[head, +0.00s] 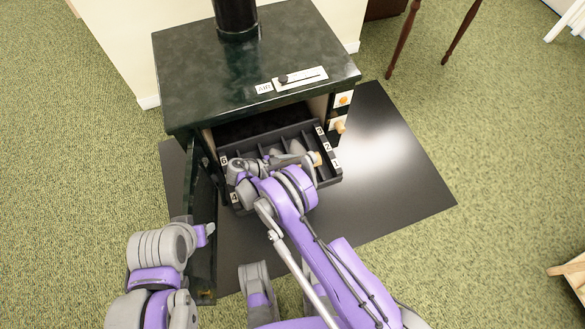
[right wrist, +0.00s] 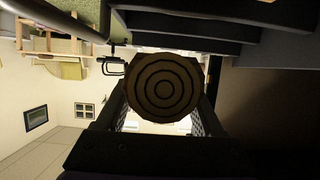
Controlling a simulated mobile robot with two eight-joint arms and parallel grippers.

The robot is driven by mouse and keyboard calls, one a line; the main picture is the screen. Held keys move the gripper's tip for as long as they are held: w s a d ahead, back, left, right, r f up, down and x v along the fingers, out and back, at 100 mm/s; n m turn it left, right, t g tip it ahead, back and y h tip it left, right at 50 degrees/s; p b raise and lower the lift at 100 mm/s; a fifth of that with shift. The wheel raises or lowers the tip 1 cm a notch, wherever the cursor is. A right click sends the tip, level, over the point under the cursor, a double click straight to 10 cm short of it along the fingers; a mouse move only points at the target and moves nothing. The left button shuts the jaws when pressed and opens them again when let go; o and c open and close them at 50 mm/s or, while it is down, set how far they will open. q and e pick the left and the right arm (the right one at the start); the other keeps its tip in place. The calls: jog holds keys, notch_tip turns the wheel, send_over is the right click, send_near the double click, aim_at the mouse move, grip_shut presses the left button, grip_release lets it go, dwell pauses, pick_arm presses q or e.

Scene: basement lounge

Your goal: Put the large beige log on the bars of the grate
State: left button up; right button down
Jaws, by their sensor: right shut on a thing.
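The stove's black grate (head: 325,165) sticks out of the open front of the dark stove, with bars across it and small number labels on its sides. My right gripper (head: 298,158) is over the grate, shut on the beige log (right wrist: 163,90). The log's ringed round end faces the camera in the right wrist view, between the two fingers. In the head view a small beige end (head: 316,159) of it shows beside the gripper; the rest is hidden. Whether it touches the bars I cannot tell. My left gripper (head: 205,235) is apart from the grate, near the stove door; its jaws are unclear.
The stove door (head: 202,240) stands open at the left of the grate. The stove top (head: 200,80) overhangs the opening, with a flue and a sliding air control. Beige knobs (head: 339,125) are on its right side. A black floor plate (head: 400,165) lies clear at the right.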

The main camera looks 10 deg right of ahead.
jog(key=shift+f+b, duration=0.35)
jog(key=shift+f, duration=2.15)
jog(key=shift+f, duration=0.1)
grip_release()
